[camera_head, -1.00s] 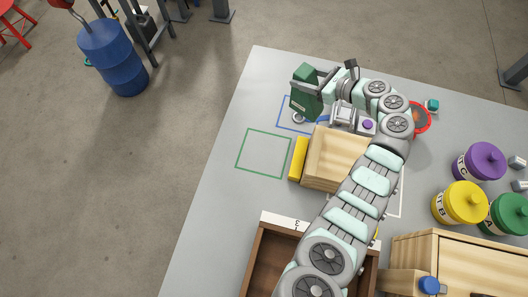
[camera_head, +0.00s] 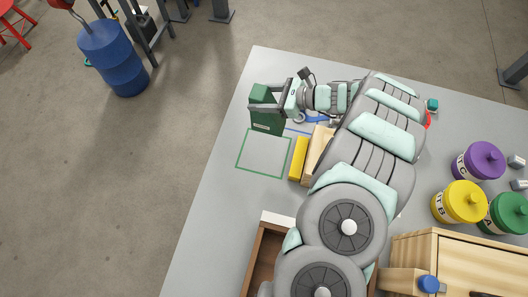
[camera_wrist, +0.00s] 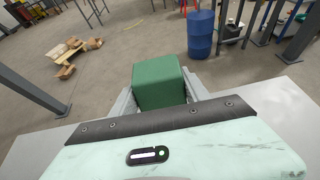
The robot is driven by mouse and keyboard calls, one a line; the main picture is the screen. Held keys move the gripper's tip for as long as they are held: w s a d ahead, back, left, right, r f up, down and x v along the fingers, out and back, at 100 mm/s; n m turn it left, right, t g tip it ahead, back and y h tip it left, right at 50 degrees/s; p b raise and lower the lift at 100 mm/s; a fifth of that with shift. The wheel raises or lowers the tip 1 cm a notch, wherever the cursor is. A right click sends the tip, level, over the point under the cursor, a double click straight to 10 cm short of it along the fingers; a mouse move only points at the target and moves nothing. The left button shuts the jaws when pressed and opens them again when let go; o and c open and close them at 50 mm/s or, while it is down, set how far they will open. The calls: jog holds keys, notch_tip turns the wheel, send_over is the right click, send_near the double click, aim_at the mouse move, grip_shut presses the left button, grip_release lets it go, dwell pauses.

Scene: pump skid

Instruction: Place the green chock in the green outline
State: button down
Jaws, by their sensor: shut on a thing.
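The green chock (camera_head: 266,113) is in my gripper (camera_head: 270,98), near the table's far left edge. In the wrist view the chock (camera_wrist: 159,82) sits between the two fingers. The green outline (camera_head: 263,153) is an empty square on the grey table, just below the chock in the head view. The chock's lower end shows near the outline's top edge; its height above the table is hard to tell.
A yellow block (camera_head: 299,158) and a wooden block (camera_head: 318,149) lie right of the green outline. A blue outline (camera_head: 298,131) is partly hidden by my arm. Yellow (camera_head: 460,203), purple (camera_head: 479,161) and green (camera_head: 509,213) canisters stand at the right.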

aim_at(257, 128)
jog(key=shift+s+a+r, duration=0.3)
jog(key=shift+s+a, duration=0.2)
jog(key=shift+a, duration=0.05)
jog(key=shift+s+a, duration=0.2)
jog(key=shift+s, duration=0.05)
notch_tip(257, 128, down, 16)
jog(key=b, duration=0.6)
jog(key=shift+s+a+r, duration=0.1)
jog(key=shift+s+r, duration=0.05)
jog(key=shift+r, duration=0.1)
jog(key=shift+f, duration=0.55)
notch_tip(257, 128, down, 3)
jog(key=shift+f+b, duration=0.1)
jog(key=shift+b, duration=0.7)
jog(key=shift+f, duration=0.1)
jog(key=c, duration=0.5)
grip_release()
